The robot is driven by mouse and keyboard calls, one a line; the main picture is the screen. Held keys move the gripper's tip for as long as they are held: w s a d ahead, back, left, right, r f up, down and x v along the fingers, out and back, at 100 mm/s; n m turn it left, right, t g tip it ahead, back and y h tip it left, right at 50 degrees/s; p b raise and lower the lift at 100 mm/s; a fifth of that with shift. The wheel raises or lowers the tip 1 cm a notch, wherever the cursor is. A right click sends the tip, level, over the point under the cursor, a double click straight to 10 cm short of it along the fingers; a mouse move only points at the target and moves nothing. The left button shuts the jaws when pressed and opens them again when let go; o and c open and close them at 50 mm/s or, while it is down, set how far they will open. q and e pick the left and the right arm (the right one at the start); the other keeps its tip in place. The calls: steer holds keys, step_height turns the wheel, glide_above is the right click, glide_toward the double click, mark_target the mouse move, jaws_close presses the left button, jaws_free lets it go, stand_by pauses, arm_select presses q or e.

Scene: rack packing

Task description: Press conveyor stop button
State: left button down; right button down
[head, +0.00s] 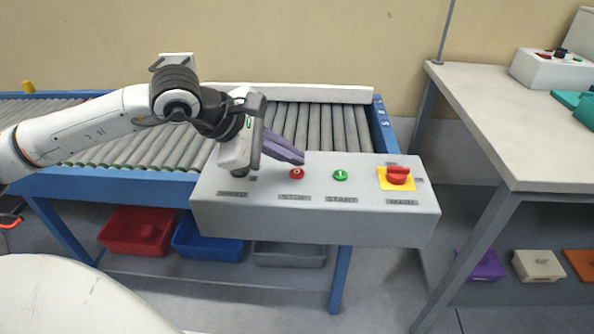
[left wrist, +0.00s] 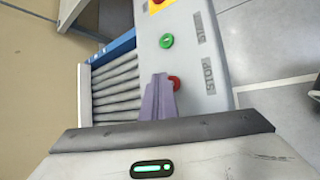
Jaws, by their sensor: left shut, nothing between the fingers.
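The grey control box (head: 315,222) stands at the front of the conveyor. On its top are a round red button (head: 297,174), a green button (head: 340,175) and a red knob (head: 398,175) on a yellow plate. My left gripper (head: 303,158) is shut and empty, its purple fingertips just behind and above the red button in the head view. In the left wrist view, the fingertips (left wrist: 160,76) partly cover the red button (left wrist: 174,83), with the green button (left wrist: 166,41) beyond. I cannot tell whether they touch the button. My right gripper is not in view.
The roller conveyor (head: 100,147) has a blue frame and runs behind the box. Red (head: 139,230), blue (head: 208,240) and grey bins (head: 290,254) lie below it. A table (head: 505,120) stands to the right, with a gap between it and the conveyor.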

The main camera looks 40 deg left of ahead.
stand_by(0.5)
arm_select(q)
steer(key=shift+f+b, duration=0.45)
steer(key=shift+b, duration=0.25)
